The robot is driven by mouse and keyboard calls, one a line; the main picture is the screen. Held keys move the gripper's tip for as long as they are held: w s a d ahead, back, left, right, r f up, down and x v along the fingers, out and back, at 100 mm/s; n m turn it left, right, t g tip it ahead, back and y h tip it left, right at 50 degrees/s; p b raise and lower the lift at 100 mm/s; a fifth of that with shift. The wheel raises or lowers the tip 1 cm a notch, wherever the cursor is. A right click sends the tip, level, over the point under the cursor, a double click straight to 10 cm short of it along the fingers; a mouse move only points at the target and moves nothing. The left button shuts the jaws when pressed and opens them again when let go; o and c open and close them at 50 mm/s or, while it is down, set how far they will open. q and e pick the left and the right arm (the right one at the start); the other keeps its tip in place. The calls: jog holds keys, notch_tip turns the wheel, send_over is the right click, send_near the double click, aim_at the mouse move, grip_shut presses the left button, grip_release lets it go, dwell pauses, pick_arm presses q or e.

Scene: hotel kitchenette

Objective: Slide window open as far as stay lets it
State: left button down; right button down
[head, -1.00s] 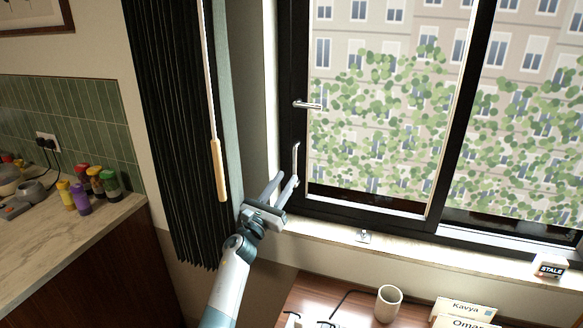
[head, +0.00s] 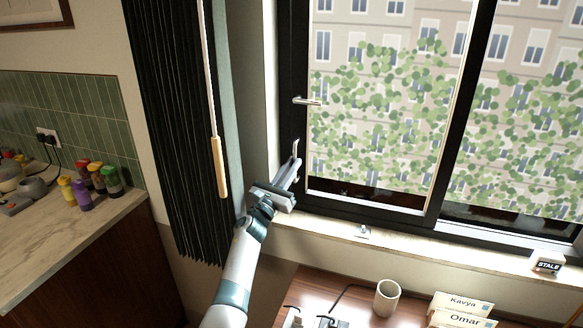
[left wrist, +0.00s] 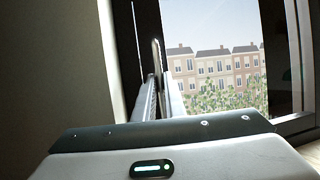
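The dark-framed window sash (head: 453,150) stands upright at the left of the window, in front of the pane at right. Its left stile carries a lever handle (head: 307,101) and, lower down, a slim upright metal pull handle (head: 296,148). My left gripper (head: 289,172) is at that pull handle, its fingers close together and pointing at the stile. In the left wrist view the fingers (left wrist: 160,85) are on either side of the handle (left wrist: 156,55) with little gap, and appear shut on it. The fingertip contact is partly hidden. My right gripper is not in view.
A dark curtain (head: 175,130) and a wand (head: 220,168) hang left of my left arm. A small metal fitting (head: 363,232) and a "STALE" block (head: 547,262) sit on the sill. Below are a cup (head: 387,298) and name cards (head: 460,308). A counter (head: 75,240) is at left.

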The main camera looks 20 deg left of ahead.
pick_arm(q)
jog(key=d+b, duration=0.4)
jog(key=d, duration=0.5)
jog(key=shift+s+d, duration=0.15)
jog(key=shift+d, duration=0.2)
jog(key=c, duration=1.8)
grip_release()
jog(key=shift+a, duration=0.1)
jog(key=s+a+p, duration=0.1)
jog(key=s, duration=0.4)
jog(key=s+a+f+p, duration=0.1)
jog(key=s+p, duration=0.1)
jog(key=s, duration=0.4)
jog(key=s+a+f+p, duration=0.1)
jog(key=s, duration=0.4)
jog(key=shift+s+a+p, duration=0.15)
jog(key=shift+a+p, duration=0.2)
jog(key=shift+a, duration=0.05)
